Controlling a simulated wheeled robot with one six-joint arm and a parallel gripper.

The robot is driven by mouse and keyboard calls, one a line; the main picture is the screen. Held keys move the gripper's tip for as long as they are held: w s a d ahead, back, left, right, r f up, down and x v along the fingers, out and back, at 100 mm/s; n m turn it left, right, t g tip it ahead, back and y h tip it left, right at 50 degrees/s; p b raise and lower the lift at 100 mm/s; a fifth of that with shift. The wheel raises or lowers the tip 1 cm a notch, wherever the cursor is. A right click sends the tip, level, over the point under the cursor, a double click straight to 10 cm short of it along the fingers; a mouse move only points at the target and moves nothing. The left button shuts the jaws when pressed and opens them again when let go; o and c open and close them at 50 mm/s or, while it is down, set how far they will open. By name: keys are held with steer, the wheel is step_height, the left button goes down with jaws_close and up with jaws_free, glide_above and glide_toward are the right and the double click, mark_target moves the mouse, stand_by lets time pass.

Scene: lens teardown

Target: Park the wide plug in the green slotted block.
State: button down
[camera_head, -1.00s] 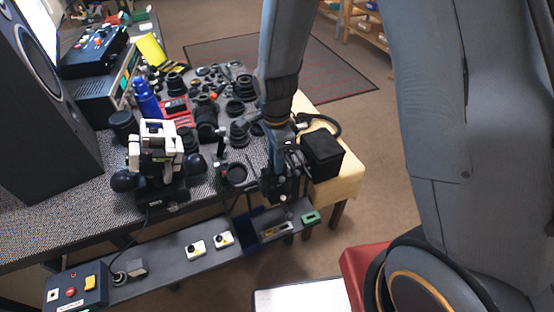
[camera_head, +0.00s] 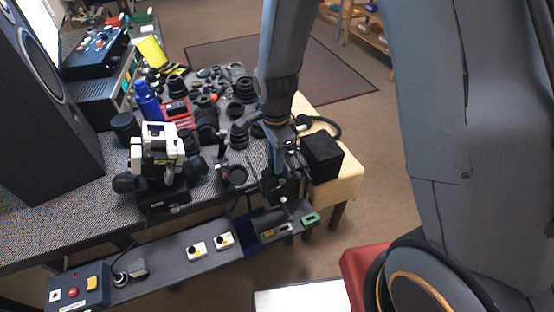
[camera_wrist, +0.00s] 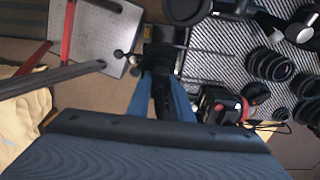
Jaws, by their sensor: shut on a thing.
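The green slotted block (camera_head: 311,219) sits at the right end of the narrow grey shelf along the table's front edge. My gripper (camera_head: 280,196) points down over the shelf, just left of and above the block. In the wrist view my gripper's blue fingers (camera_wrist: 161,82) are shut on a dark piece, taken as the wide plug (camera_wrist: 160,62). Its shape is mostly hidden by the fingers, and its lower end cannot be made out. It appears apart from the green block. I cannot make out the block's slot clearly.
The shelf (camera_head: 170,258) also carries a dark blue tray (camera_head: 244,232), two white button boxes (camera_head: 197,250) and a control box (camera_head: 78,287). A black box (camera_head: 321,156) stands close right of my gripper. Lens parts crowd the table behind; a white stand (camera_head: 157,150) is left.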

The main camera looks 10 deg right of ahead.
steer(key=shift+r+p, duration=1.75)
steer(key=shift+r, duration=0.45)
